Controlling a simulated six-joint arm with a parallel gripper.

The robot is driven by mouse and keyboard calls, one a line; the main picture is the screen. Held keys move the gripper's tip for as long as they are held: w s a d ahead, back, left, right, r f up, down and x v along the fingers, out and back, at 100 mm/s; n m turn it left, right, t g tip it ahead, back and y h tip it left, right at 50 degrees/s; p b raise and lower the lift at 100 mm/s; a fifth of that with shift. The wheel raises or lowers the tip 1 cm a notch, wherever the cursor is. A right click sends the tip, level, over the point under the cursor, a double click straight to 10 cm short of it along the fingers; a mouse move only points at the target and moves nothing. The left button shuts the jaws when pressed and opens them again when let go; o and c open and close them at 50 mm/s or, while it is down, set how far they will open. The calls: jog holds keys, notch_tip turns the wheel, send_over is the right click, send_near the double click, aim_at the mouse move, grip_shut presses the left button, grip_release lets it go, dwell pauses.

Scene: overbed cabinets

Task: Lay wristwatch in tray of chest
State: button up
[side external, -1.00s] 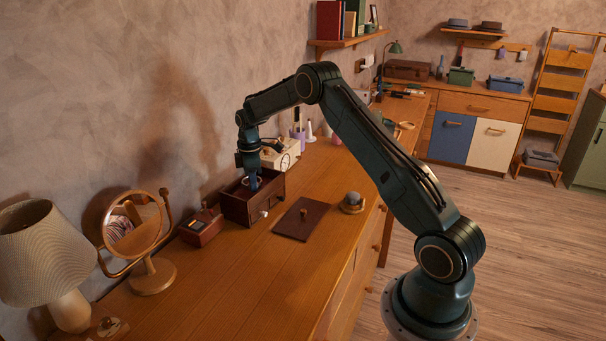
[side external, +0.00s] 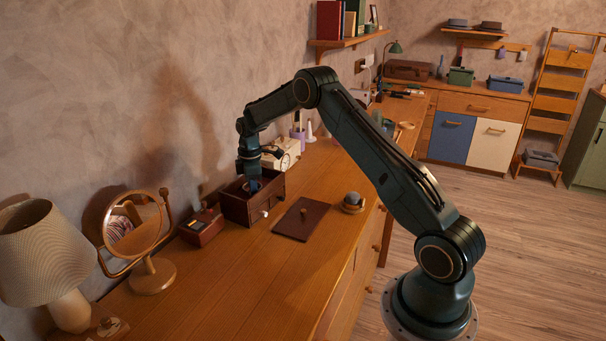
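The chest (side external: 239,211) is a small dark brown wooden box with white knobs on its front, standing open-topped on the long wooden counter near the wall. My gripper (side external: 253,186) points straight down into its open top, with the fingertips below the rim. The chest's front wall and the dark fingers hide most of the tray inside. A small pale shape shows beside the fingers, but it is too small to tell whether it is the wristwatch or whether my fingers hold it. Whether the fingers are open or shut cannot be seen.
A domed item (side external: 353,201) stands farther right.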

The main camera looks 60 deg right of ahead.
notch_tip(320, 180, up, 12)
jog(key=shift+r, duration=0.2)
dwell(0.6)
jog(key=shift+a, duration=0.1)
dwell(0.4)
jog(key=s+a+r+m+t, duration=0.3)
jog(key=s+a+r+m, duration=0.1)
jog(key=s+a+r, duration=1.1)
jog(key=s+a+f+m+t, duration=0.1)
jog(key=s+a, duration=0.3)
jog(key=s, duration=0.6)
jog(key=s+a+f+m+t, duration=0.1)
jog(key=s+a+m, duration=0.2)
jog(key=s, duration=0.8)
jog(key=shift+a, duration=1.2)
